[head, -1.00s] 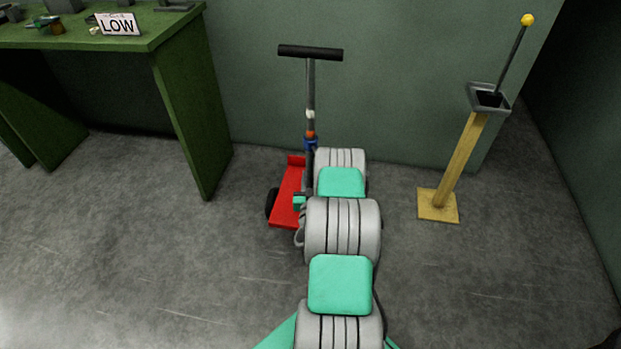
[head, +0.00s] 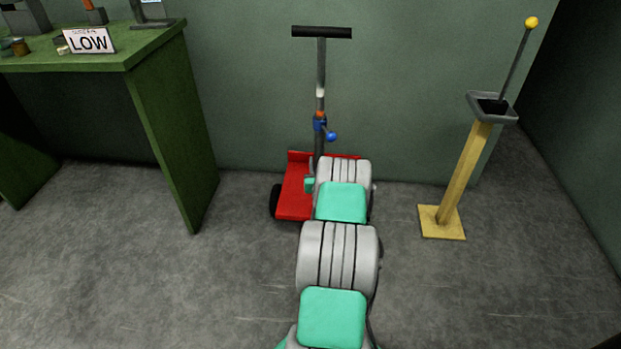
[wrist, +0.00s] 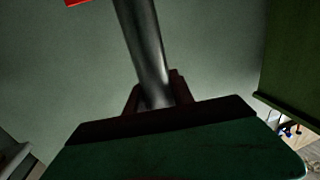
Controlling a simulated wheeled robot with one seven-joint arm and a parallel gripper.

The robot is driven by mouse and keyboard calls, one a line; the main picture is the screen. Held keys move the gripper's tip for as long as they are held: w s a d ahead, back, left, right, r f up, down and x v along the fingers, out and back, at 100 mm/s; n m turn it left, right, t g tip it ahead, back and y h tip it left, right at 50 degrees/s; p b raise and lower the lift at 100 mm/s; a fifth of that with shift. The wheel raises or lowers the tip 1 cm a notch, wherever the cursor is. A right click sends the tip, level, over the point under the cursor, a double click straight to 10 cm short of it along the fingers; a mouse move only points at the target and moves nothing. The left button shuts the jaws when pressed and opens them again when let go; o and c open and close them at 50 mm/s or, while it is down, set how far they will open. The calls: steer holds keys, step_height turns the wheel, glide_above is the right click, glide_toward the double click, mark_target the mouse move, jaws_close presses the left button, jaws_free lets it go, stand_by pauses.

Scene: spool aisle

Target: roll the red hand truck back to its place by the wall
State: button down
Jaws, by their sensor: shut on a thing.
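The red hand truck (head: 294,197) stands upright on the floor close to the green wall (head: 250,100), with a red flat bed, dark wheels and a grey post topped by a black crossbar handle (head: 321,32). A blue collar and blue ball knob (head: 331,136) sit on its post. In the wrist view, my gripper (wrist: 155,95) is shut on the grey post (wrist: 143,45), with a dark finger at each side. A bit of red (wrist: 78,2) shows at the top edge. My grey and green arm hides my gripper and the truck's right part in the head view.
A green workbench (head: 165,120) with a "LOW" sign (head: 88,40) and small items stands at the left. A yellow post (head: 462,180) with a square foot and a yellow-knobbed lever stands at the right. Bare floor lies between them and the truck.

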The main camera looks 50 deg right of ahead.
steer(key=shift+w+d+r, duration=0.2)
steer(key=shift+w+d, duration=0.35)
steer(key=shift+d, duration=0.3)
steer(key=c, duration=1.1)
jaws_free()
steer(key=shift+f, duration=0.15)
steer(key=shift+a, duration=0.1)
steer(key=v, duration=0.7)
steer(key=shift+s+a+p, duration=0.25)
steer(key=shift+p, duration=0.05)
